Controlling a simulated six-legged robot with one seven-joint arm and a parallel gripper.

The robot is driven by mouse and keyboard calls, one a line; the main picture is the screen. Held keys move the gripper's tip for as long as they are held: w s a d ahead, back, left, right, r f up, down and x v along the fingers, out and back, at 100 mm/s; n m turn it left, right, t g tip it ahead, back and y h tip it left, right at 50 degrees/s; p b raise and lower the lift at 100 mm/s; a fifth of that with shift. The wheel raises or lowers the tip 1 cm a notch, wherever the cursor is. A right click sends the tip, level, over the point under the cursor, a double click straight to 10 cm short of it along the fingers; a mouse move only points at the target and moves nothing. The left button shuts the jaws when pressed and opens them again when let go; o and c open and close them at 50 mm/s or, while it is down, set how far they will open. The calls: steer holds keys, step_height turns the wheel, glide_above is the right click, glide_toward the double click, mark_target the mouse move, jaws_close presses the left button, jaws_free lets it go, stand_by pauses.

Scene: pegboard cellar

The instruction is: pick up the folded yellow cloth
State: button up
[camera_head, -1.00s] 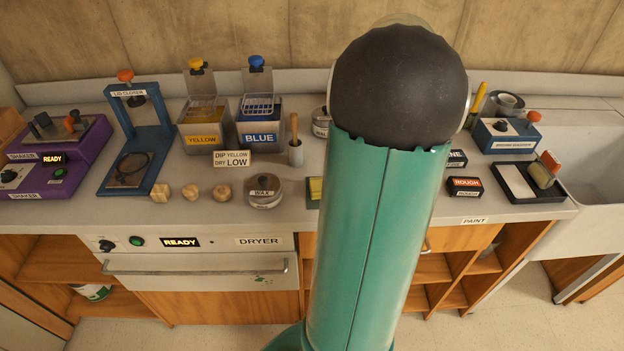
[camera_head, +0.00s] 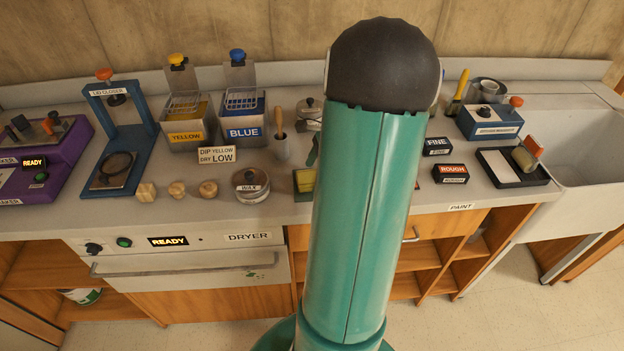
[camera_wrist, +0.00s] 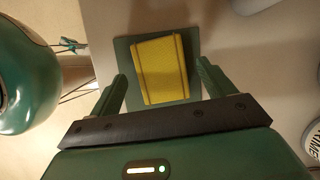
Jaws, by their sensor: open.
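The folded yellow cloth (camera_wrist: 160,70) lies on a dark green square pad (camera_wrist: 122,50) on the counter, in the wrist view. My gripper (camera_wrist: 158,82) is open there, with one green finger on each side of the cloth. I see a gap between the cloth and each finger; how high the fingertips are above the counter I cannot tell.
A wax tin (camera_head: 251,186) and wooden pieces (camera_head: 177,189) stand left of the pad. Sanding blocks marked FINE (camera_head: 437,146) and ROUGH (camera_head: 450,174) lie to the right. A tray (camera_head: 512,167) and a sink (camera_head: 590,160) are farther right. The counter's front edge is close to the pad.

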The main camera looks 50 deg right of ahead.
steer(key=shift+w+a+f, duration=0.1)
steer(key=shift+f, duration=0.3)
steer(key=c, duration=1.1)
steer(key=shift+o, duration=0.2)
steer(key=shift+r, duration=0.45)
steer(key=s+a+r, duration=0.1)
steer(key=s+r, duration=1.1)
steer(key=s, duration=0.2)
steer(key=shift+r, duration=0.1)
